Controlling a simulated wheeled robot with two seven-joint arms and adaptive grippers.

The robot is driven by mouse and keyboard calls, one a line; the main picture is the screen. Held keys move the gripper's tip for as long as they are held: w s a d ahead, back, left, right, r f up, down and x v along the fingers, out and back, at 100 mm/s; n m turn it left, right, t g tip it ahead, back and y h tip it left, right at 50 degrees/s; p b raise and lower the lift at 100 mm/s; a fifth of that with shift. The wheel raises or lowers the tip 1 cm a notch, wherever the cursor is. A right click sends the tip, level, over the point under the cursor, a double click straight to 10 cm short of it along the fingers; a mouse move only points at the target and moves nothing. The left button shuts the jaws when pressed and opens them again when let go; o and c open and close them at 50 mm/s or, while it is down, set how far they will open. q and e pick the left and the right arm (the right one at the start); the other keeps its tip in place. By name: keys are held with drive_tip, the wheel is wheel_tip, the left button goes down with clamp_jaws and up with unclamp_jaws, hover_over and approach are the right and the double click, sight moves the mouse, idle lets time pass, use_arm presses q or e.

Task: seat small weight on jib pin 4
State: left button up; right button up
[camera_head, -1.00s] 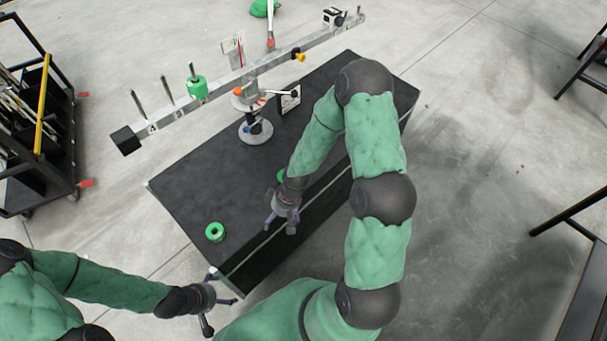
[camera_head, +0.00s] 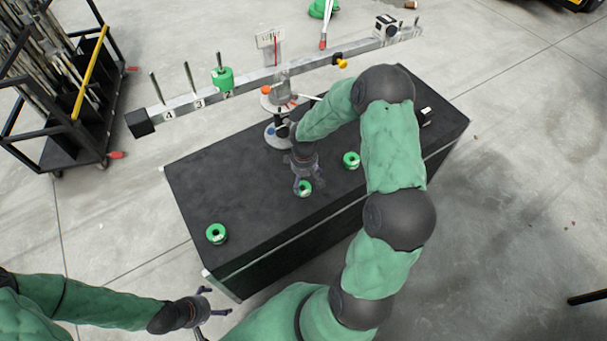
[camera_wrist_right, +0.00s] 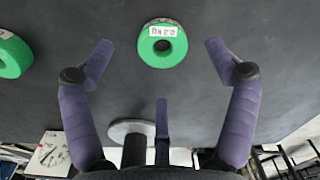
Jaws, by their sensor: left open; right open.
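A counterweight beam (camera_head: 260,78) carries upright pins marked 4, 3 and 2. Pin 4 (camera_head: 157,89) and pin 3 (camera_head: 188,80) are bare. A green weight (camera_head: 223,81) is on pin 2. Green ring weights lie on the black case: one at the near left (camera_head: 216,234), one by my right gripper (camera_head: 304,188), one further right (camera_head: 351,161). My right gripper (camera_wrist_right: 160,50) is open, pointing down; in the right wrist view a labelled green weight (camera_wrist_right: 148,57) shows between its fingertips, not gripped. My left gripper (camera_head: 218,301) is open and empty, off the case's near-left corner.
The black case top (camera_head: 255,210) is mostly clear on its left. A black end block (camera_head: 140,123) is on the beam's left end. A cart (camera_head: 80,110) stands at the left.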

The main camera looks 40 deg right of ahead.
sight(304, 187)
drive_tip(key=shift+f+b, duration=0.75)
drive_tip(key=shift+f, duration=1.65)
drive_tip(key=shift+c, duration=0.3)
drive_tip(key=c, duration=1.4)
drive_tip(key=o, duration=0.7)
drive_tip(key=shift+c, duration=1.4)
drive_tip(key=shift+r+p, duration=1.05)
drive_tip(key=shift+r, duration=0.3)
drive_tip(key=shift+r, duration=0.15)
drive_tip(key=shift+r+p, duration=1.85)
drive_tip(key=shift+r, duration=0.45)
